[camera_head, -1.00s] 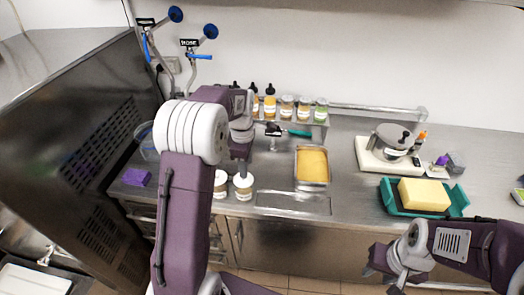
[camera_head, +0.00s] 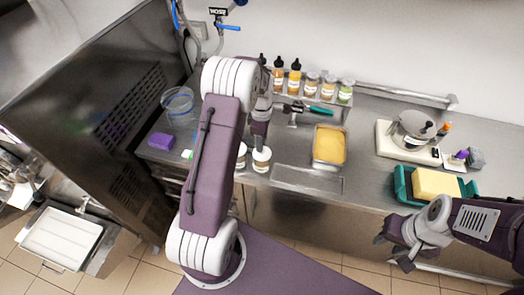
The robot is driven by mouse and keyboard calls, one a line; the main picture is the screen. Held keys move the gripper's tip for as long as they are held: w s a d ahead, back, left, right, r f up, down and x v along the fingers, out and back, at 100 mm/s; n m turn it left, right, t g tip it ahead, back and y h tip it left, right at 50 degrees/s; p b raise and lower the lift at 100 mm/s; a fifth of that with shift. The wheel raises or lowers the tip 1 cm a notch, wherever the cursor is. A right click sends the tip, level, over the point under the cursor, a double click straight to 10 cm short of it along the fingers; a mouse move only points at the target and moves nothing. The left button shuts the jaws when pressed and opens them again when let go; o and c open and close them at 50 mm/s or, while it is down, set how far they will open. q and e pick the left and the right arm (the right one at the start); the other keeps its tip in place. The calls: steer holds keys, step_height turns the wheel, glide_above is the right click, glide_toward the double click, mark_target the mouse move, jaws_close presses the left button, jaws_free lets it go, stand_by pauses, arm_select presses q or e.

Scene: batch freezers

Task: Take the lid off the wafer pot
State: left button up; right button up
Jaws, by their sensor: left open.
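Two small white-labelled pots stand at the counter's front edge, one (camera_head: 262,160) just under my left gripper and one (camera_head: 241,156) partly behind my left arm. I cannot read which is the wafer pot. My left gripper (camera_head: 259,143) points down close above the right one of these pots. It is open, its fingers mostly hidden by the wrist, and contact cannot be told. My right gripper (camera_head: 393,246) is open and empty, in front of the counter at the lower right.
A yellow-filled pan (camera_head: 328,146) sits right of the pots. Several bottles and jars (camera_head: 311,84) line the back. A steel pot (camera_head: 410,126) stands on a white scale (camera_head: 384,147), behind a teal tray (camera_head: 403,188) with a yellow block. A clear bowl (camera_head: 178,101) and purple block (camera_head: 161,141) are left.

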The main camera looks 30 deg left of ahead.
arm_select(q)
steer(key=f, duration=0.1)
steer(key=f+p, duration=0.1)
steer(key=f, duration=0.1)
steer(key=shift+s+d+f, duration=0.15)
steer(key=shift+s+f, duration=0.05)
steer(key=shift+f, duration=0.1)
steer(key=shift+w+f, duration=0.15)
steer(key=shift+w, duration=0.1)
steer(key=shift+s, duration=0.2)
jaws_close()
arm_select(e)
steer(key=shift+s+r, duration=0.1)
steer(key=shift+r, duration=0.8)
arm_select(q)
steer(key=shift+w, duration=0.1)
